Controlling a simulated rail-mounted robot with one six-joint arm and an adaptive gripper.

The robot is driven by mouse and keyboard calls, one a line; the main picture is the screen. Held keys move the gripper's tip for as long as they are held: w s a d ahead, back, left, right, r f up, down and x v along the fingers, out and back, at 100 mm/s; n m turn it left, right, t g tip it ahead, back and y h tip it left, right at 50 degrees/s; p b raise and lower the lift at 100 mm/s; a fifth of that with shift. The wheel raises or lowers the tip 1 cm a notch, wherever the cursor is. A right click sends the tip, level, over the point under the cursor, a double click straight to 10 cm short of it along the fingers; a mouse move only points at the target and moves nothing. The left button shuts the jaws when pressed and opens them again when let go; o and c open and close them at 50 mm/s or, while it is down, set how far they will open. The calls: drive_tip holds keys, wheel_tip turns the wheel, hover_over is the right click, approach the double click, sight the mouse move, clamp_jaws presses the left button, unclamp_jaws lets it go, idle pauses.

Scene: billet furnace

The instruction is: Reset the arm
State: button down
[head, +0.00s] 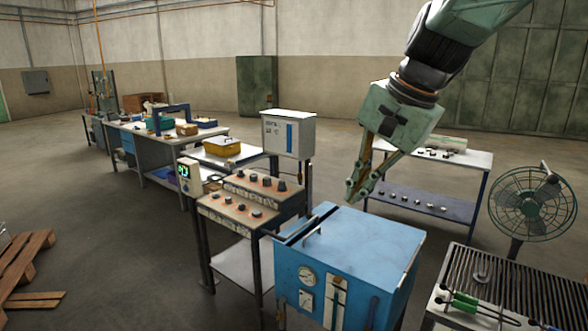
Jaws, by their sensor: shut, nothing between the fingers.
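My gripper (352,195) hangs from my arm at the upper right of the head view. Its fingers point down and to the left and come together at the tips, with nothing between them. In the picture the tips are just above the back part of the blue furnace box (350,245). I cannot tell how large the gap to its lid is. The furnace has a gauge and dials on its front and a handle on its top.
Left of the furnace stands a bench with dark billets (265,182) and a white control box (288,134) behind. A grated table (520,285) with green-handled tools and a fan (533,200) are at the right. A pallet (25,262) lies at left; open floor (120,250) lies between.

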drive_tip(key=s+d+f+n+h, duration=0.1)
drive_tip(key=s+d+f+n, duration=0.1)
drive_tip(key=s, duration=0.9)
drive_tip(key=s+d+f+n+h+b, duration=0.1)
drive_tip(key=s+d+f+n, duration=0.1)
drive_tip(key=s, duration=1)
drive_tip(key=s+d+f+n+h+b, duration=0.1)
drive_tip(key=s+d+f+n, duration=0.1)
drive_tip(key=s, duration=1)
drive_tip(key=shift+d+f+n, duration=0.35)
drive_tip(key=shift+d+n, duration=0.4)
drive_tip(key=shift+n, duration=0.25)
